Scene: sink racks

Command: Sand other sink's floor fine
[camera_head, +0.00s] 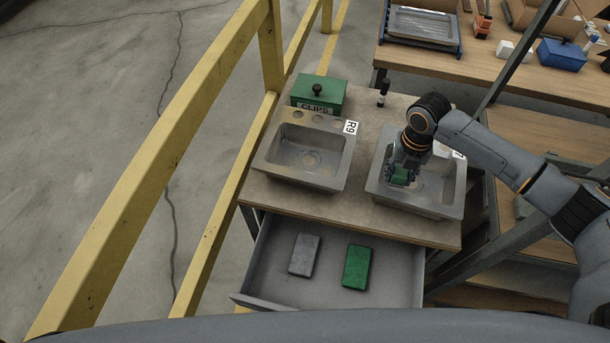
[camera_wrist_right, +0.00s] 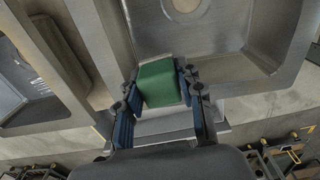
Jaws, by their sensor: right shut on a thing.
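Two steel sinks sit side by side on the worktop. The left sink (camera_head: 309,171) carries a tag reading R9, and its basin is empty. The right sink (camera_head: 436,209) has a tag mostly hidden by my arm. My right gripper (camera_head: 400,180) is down in the right sink's basin, shut on a green block (camera_head: 398,174). In the right wrist view the green block (camera_wrist_right: 158,82) sits between the blue finger pads, with the sink (camera_wrist_right: 225,72) and its drain beyond it. I cannot tell whether the block touches the floor. My left gripper is not in view.
An open drawer (camera_head: 260,273) below the worktop holds a grey block (camera_head: 304,255) and another green block (camera_head: 356,267). A green CLIPS box (camera_head: 318,94) stands behind the left sink. A yellow railing (camera_head: 217,213) runs along the left. A dark post rises right of the worktop.

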